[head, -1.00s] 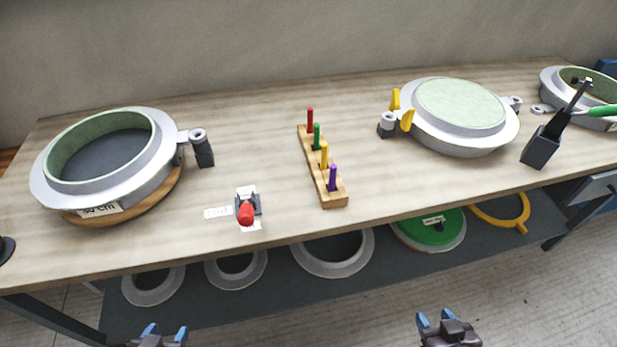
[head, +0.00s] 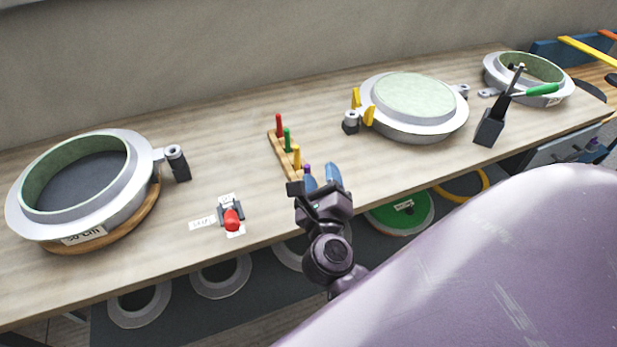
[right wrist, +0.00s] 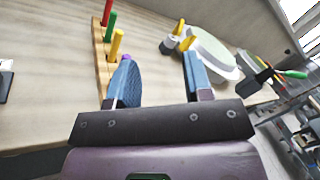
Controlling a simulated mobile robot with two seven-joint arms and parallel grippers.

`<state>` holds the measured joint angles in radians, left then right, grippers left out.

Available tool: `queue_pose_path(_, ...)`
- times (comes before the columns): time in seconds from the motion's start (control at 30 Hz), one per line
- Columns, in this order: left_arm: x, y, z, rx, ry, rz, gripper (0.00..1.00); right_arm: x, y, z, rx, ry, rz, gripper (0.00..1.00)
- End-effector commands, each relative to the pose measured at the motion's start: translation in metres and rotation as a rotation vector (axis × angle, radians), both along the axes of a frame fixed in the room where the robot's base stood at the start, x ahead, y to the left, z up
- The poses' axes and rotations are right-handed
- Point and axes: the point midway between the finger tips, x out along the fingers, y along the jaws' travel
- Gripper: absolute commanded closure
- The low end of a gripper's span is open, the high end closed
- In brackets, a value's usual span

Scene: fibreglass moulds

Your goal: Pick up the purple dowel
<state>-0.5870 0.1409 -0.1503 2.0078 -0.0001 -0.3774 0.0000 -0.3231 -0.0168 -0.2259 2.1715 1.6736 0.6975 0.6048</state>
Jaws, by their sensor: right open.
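The purple dowel (head: 307,169) stands in the near end of a wooden peg block (head: 276,149) in the head view, mostly hidden behind my right gripper. In the right wrist view only its purple top (right wrist: 126,57) shows, just behind the left finger. My right gripper (head: 322,178) is open, its blue fingers over the near end of the block. In the right wrist view the fingers (right wrist: 157,78) are spread with nothing between them, and the dowel lies towards the left finger. I cannot tell whether that finger touches it. My left gripper is not in view.
Red (head: 279,125), green (head: 288,140) and yellow (head: 297,157) dowels stand behind the purple one in the block. Round moulds stand left (head: 140,205) and right (head: 440,128). A black holder (head: 488,128) stands at right.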

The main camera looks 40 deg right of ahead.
Motion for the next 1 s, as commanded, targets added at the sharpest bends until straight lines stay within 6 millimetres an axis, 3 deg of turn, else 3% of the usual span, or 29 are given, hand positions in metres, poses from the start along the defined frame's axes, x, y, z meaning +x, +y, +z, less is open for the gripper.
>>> queue_pose_path(0.2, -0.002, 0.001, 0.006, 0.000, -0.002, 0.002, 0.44, 0.006, 0.008, -0.008, 0.507, -0.045, -0.094, 0.54)
queue_pose_path(0.4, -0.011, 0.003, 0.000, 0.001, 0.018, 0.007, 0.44, 0.008, 0.021, -0.018, 0.755, -0.031, -0.137, 0.54)
queue_pose_path(0.57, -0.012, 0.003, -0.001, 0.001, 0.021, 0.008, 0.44, 0.015, 0.021, -0.025, 0.806, -0.023, -0.145, 0.54)
queue_pose_path(0.8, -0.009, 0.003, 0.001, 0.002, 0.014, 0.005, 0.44, 0.040, 0.002, -0.038, 0.806, -0.023, -0.145, 0.54)
queue_pose_path(1.0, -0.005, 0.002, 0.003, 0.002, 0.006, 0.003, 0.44, 0.051, -0.006, -0.043, 0.805, -0.024, -0.144, 0.54)
